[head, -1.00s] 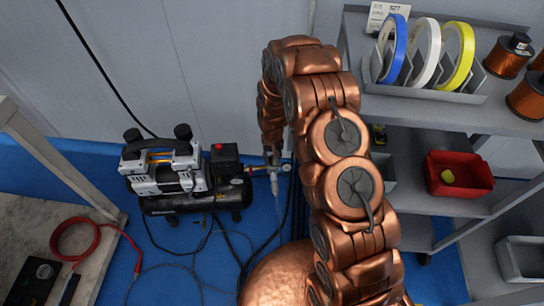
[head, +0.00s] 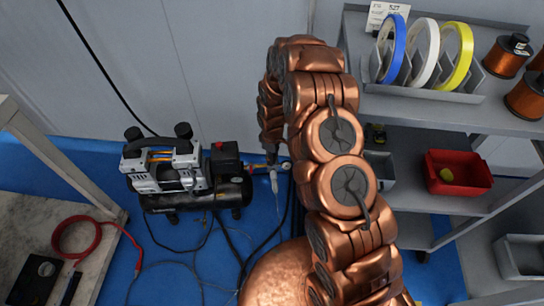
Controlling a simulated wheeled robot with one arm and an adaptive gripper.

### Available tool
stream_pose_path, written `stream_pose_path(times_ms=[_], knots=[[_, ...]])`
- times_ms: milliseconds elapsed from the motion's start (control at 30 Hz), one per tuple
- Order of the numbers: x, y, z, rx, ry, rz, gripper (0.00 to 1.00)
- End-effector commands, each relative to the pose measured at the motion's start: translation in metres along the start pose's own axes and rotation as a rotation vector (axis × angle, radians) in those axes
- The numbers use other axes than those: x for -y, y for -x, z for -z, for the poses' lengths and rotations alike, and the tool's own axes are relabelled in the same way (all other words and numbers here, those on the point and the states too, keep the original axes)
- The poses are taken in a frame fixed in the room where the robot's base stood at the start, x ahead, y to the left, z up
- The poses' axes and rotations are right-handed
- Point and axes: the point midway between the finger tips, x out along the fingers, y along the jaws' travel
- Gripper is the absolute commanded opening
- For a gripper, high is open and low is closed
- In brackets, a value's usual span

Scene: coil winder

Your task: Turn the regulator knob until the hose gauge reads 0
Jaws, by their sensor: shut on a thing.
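A black and silver air compressor (head: 160,172) stands on the blue floor, left of my arm. A thin fitting with the regulator (head: 258,168) sticks out from its right side. The small round hose gauge (head: 286,166) is at the right end of the fitting; its reading is too small to make out. My gripper (head: 271,158) points down at the fitting from above and is shut on the regulator knob. The knob is mostly hidden by the gripper and too small to see clearly. A pale part with the hose (head: 275,186) hangs below.
A grey shelf (head: 440,113) with tape rolls (head: 425,52), copper coils (head: 506,58) and a red bin (head: 459,173) stands close to the right of my arm. A bench (head: 95,235) with a red cable is at left. Dark hoses and cables lie on the floor.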

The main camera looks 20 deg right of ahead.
Motion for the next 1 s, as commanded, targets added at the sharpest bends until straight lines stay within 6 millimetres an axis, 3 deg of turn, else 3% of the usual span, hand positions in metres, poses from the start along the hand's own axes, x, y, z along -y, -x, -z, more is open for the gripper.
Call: stream_pose_path(times_ms=[1000], knots=[[-0.0019, 0.0005, 0.0022, -0.003, 0.921, -0.007, 0.0]])
